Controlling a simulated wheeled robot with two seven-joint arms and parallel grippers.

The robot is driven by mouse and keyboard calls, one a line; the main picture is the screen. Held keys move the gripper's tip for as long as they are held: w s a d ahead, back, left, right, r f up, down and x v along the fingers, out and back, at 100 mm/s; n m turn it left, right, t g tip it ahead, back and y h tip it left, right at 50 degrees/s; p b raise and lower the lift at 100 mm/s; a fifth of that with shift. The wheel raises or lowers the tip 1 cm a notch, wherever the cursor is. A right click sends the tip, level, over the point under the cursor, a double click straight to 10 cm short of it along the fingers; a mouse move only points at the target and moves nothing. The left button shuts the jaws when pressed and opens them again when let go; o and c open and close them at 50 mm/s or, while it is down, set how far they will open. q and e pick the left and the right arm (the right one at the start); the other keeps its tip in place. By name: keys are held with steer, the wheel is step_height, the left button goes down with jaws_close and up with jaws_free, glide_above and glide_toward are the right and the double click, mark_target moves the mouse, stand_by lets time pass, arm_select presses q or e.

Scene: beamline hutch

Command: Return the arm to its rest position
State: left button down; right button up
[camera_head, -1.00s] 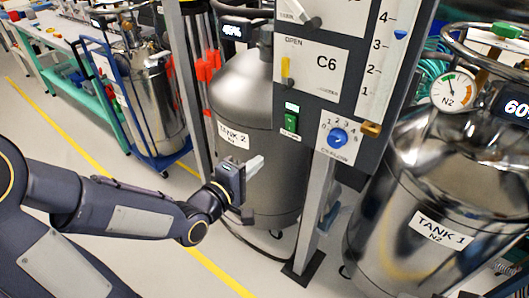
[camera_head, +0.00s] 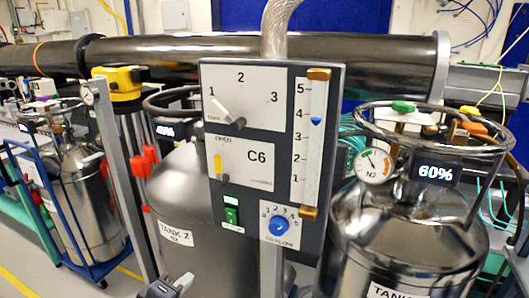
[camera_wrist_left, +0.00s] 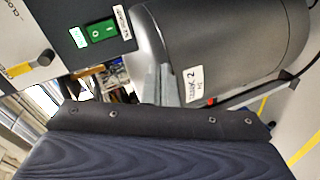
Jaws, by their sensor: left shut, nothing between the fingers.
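My left gripper (camera_head: 182,282) shows at the bottom edge of the head view, with its pale fingers together and nothing between them. It is below and left of the C6 control panel (camera_head: 262,182), in front of Tank 2 (camera_head: 185,205), and apart from the panel in the picture. Most of my left arm is out of the frame. The left wrist view shows a large dark body across its lower half, with the panel's green switch (camera_wrist_left: 101,31) and Tank 2 (camera_wrist_left: 225,40) beyond it. My right gripper is not in view.
The panel carries a selector knob (camera_head: 225,112), a yellow lever (camera_head: 217,166), a slider scale and a blue dial (camera_head: 278,226). Tank 1 (camera_head: 410,235), with a 60% display, stands at right. A blue cart (camera_head: 50,215) with a steel tank stands at left. A dark horizontal pipe (camera_head: 165,52) runs behind.

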arm_select(q)
steer(key=s+a+m+g, duration=0.2)
steer(key=s+m+g, duration=0.65)
steer(key=s, duration=0.95)
step_height(320, 180, up, 12)
steer(key=m+p, duration=0.1)
steer(key=p, duration=1.2)
steer(key=shift+s+d+r, duration=0.25)
steer(key=shift+s+d, duration=0.05)
steer(key=shift+s, duration=0.1)
